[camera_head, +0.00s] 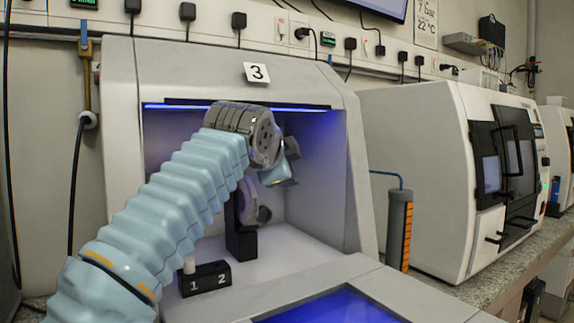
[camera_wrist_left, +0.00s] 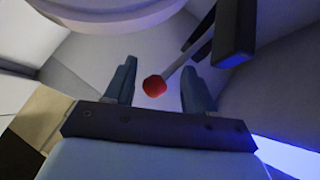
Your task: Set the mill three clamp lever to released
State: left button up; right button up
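Mill three is the pale enclosure (camera_head: 345,130) with the "3" sign, open at the front. The clamp lever (camera_wrist_left: 178,62) shows in the left wrist view as a thin pale rod with a red ball knob (camera_wrist_left: 154,86), running up right to a dark block (camera_wrist_left: 235,35). My left gripper (camera_wrist_left: 158,80) is open, its two blue fingers either side of the knob, with a gap on each side. In the head view my left gripper (camera_head: 284,163) is inside the mill, partly hidden by its wrist; I cannot make out the knob there. My right gripper is not in view.
Inside the mill stand a dark fixture (camera_head: 241,240) and a black block marked 1 and 2 (camera_head: 206,279), with a pale peg in it near the 1. The mill's side walls are close around my arm. A second machine (camera_head: 415,170) and a grey-orange cylinder (camera_head: 398,230) stand to the right.

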pick_arm(q)
jog(key=shift+s+d+r, duration=0.1)
jog(key=shift+s+r, duration=0.15)
jog(key=shift+s, duration=0.2)
jog(key=b+v, duration=0.2)
jog(key=v, duration=1.1)
jog(key=shift+c, duration=0.3)
